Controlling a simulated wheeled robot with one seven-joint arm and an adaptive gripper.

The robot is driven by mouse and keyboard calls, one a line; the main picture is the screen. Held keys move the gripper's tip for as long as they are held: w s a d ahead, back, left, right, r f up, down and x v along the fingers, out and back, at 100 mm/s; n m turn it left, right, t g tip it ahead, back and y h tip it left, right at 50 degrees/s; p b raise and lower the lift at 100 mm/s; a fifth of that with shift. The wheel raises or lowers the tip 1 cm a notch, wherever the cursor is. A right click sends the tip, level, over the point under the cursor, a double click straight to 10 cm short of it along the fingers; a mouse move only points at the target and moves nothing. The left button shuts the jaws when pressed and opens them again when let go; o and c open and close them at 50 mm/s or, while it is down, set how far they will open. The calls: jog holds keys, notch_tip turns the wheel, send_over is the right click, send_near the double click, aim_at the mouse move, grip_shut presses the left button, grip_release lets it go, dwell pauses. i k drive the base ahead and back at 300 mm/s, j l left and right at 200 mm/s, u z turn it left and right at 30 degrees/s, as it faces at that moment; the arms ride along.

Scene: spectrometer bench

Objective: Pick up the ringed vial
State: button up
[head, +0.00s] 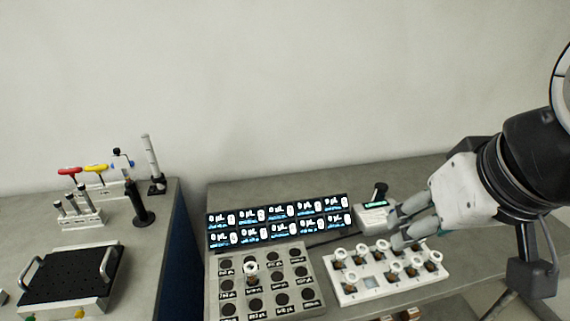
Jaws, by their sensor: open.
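A vial with a white ring-like top (251,269) stands in a hole of the grey block (213,265) at the front middle. Several similar amber vials with white ring-like tops (340,256) stand in the white rack (352,297) to the right. I cannot tell which one the task means. My gripper (394,228) is open, with its grey fingers pointing left over the back of the white rack. The fingers hide part of the rack's back row. I cannot tell whether they touch a vial.
A bank of lit displays (280,220) stands behind the grey block. A small device with a screen (375,214) sits just left of my gripper. On the left bench are a black-topped tray with handles (72,275), a tool rack (80,220) and a black stand (140,203).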

aim_at(251, 268)
jog(key=j+z, duration=0.2)
jog(key=j, duration=0.2)
jog(key=k+j+z, duration=0.35)
jog(key=k+j, duration=0.35)
jog(key=k+j+z, duration=0.35)
jog(key=k+j, duration=0.25)
jog(key=k, duration=0.15)
